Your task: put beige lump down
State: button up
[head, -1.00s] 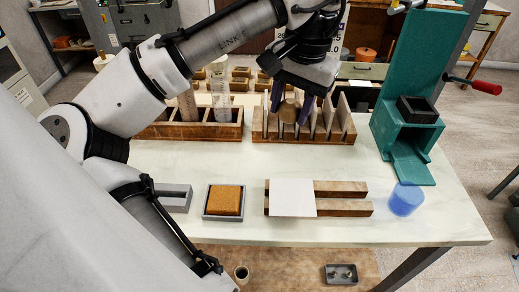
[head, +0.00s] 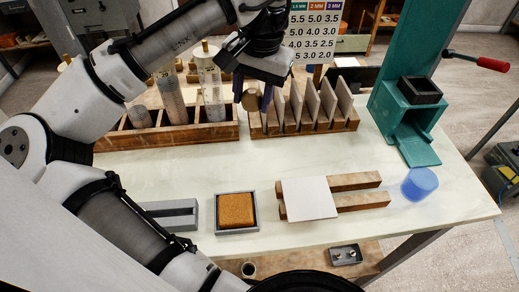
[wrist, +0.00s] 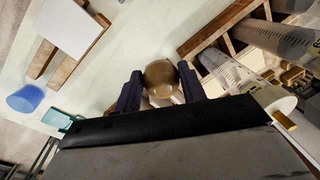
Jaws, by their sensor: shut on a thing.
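A beige lump (head: 252,98) is held between the dark fingers of my gripper (head: 253,103), near the left end of the wooden slotted rack (head: 300,125). In the wrist view the lump (wrist: 160,78) sits between the two fingertips of my gripper (wrist: 160,92), with pale tabletop around it. The gripper is shut on the lump. Whether the lump touches anything below is hard to tell.
A wooden box with tall cylinders (head: 170,137) stands left of the rack. In front lie a grey tray with an orange sponge (head: 236,211), a white tile (head: 308,198) on wooden rails, and a blue cup (head: 419,184). A teal press (head: 405,110) stands right. The middle tabletop is clear.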

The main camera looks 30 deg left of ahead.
aim_at(252, 160)
notch_tip(252, 160, down, 16)
jog(key=shift+f+p, duration=0.2)
jog(key=shift+p, duration=0.75)
jog(key=shift+f, duration=0.1)
jog(key=o, duration=1)
